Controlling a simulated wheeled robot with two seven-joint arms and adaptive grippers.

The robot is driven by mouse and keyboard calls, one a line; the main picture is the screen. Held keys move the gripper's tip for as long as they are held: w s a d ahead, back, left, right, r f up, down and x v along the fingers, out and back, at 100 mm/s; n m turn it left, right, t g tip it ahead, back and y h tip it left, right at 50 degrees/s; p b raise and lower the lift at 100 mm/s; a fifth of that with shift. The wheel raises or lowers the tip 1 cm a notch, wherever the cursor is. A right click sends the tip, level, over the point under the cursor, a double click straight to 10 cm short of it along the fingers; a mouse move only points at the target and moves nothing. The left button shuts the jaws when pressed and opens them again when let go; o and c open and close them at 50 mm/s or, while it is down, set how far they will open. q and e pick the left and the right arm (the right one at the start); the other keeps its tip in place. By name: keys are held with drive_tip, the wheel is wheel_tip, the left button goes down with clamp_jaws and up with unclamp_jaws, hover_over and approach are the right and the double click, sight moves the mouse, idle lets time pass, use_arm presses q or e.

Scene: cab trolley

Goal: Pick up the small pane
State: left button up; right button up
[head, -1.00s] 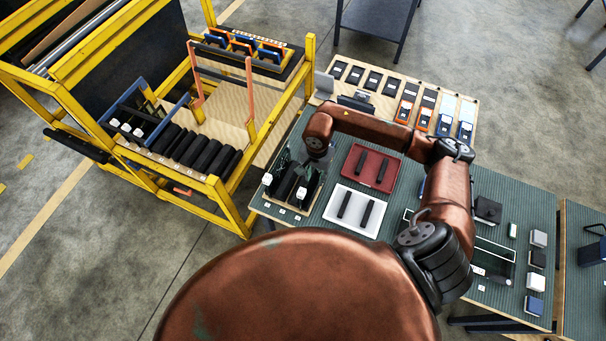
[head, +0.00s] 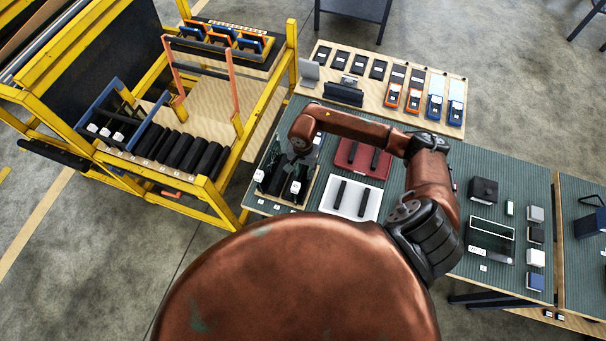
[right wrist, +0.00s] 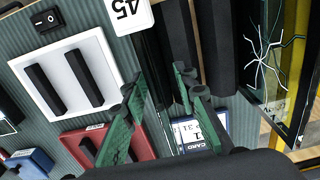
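A rack (head: 268,201) with dark padded rolls and upright glass panes stands at the left end of the green-topped table. My right gripper (head: 299,160) points down over it, partly hidden by its arm. In the right wrist view its two green-padded fingers (right wrist: 156,84) are apart. A thin, dark upright pane edge (right wrist: 153,45) shows between and beyond them; I cannot tell its size or whether a finger touches it. A pane with white cracks (right wrist: 268,60) stands at the right of that view. My left gripper is not in view.
A white tray (head: 373,205) and a red tray (head: 344,162), each with dark bars, lie right of the rack. The yellow trolley (head: 226,180) stands to the left. Small boxes (head: 535,235) occupy the table's right part. A board of devices (head: 440,118) lies behind.

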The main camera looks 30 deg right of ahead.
drive_tip(key=shift+f, duration=1.15)
drive_tip(key=c, duration=0.4)
clamp_jaws()
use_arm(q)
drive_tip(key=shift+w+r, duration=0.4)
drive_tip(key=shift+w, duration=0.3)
use_arm(e)
drive_tip(key=shift+r, duration=0.1)
